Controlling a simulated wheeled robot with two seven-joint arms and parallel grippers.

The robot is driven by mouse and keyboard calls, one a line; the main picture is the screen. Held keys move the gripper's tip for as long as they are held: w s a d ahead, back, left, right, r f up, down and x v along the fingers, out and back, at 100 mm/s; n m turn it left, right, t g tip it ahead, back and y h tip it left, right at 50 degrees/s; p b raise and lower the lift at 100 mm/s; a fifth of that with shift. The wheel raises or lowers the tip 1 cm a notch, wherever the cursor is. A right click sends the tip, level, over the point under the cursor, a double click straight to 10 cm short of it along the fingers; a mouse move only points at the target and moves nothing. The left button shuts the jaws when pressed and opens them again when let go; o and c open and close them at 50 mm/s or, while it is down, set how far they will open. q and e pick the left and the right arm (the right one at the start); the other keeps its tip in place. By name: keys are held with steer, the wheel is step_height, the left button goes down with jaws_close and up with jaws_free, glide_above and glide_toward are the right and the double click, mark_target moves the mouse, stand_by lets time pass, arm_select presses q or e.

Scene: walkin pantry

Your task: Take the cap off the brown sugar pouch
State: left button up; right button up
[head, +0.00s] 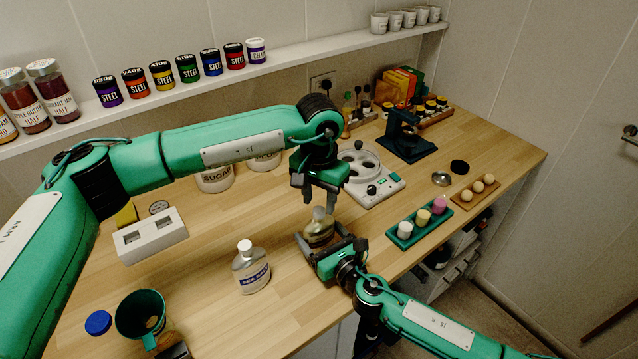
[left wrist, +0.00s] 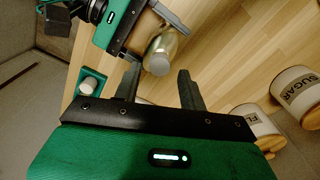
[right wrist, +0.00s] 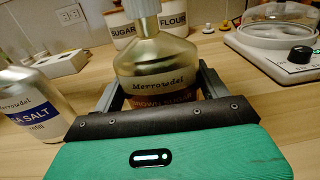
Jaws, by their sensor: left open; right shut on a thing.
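The brown sugar pouch (head: 318,236) stands upright near the counter's front edge, its pale cap (head: 319,212) on top. My right gripper (head: 322,246) is shut around the pouch's body; in the right wrist view the pouch (right wrist: 155,60) sits between the fingers, its lower label partly hidden. My left gripper (head: 319,203) is open, pointing down above the pouch. In the left wrist view the cap (left wrist: 157,64) lies in line with the gap between the open fingers. I cannot tell whether either finger touches it.
A sea salt pouch (head: 250,272) stands to the left. A white scale-like device (head: 372,178) and a green tray with jars (head: 404,241) are to the right. A green cup (head: 140,312) and blue lid (head: 98,323) are at front left. Canisters (head: 215,180) stand behind my left arm.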

mark_target(319, 212)
arm_select(q)
steer(key=shift+f, duration=1.1)
